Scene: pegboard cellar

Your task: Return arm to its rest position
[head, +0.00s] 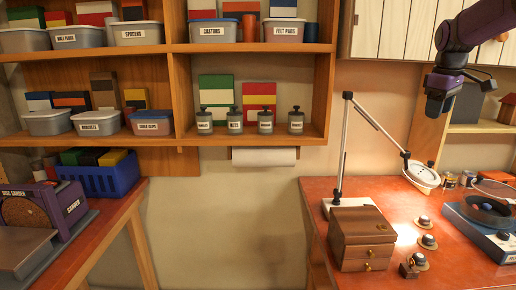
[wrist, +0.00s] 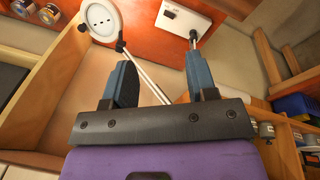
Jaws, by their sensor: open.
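My gripper (head: 437,104) hangs from my raised purple arm at the upper right of the head view, above the red workbench and apart from everything on it. In the wrist view my gripper (wrist: 163,85) shows two blue-grey fingers spread wide, with nothing between them. Behind the fingers, the wrist view shows the lamp's round head (wrist: 99,18) and its white base (wrist: 183,17).
The red workbench (head: 330,190) holds a lamp (head: 345,150), a wooden drawer box (head: 362,238), several small dark-topped items (head: 428,242) and a turntable-like device (head: 490,215). Shelves (head: 250,48) with labelled bins stand left. A disc sander (head: 45,205) is far left. Wall cabinets (head: 395,30) flank my arm.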

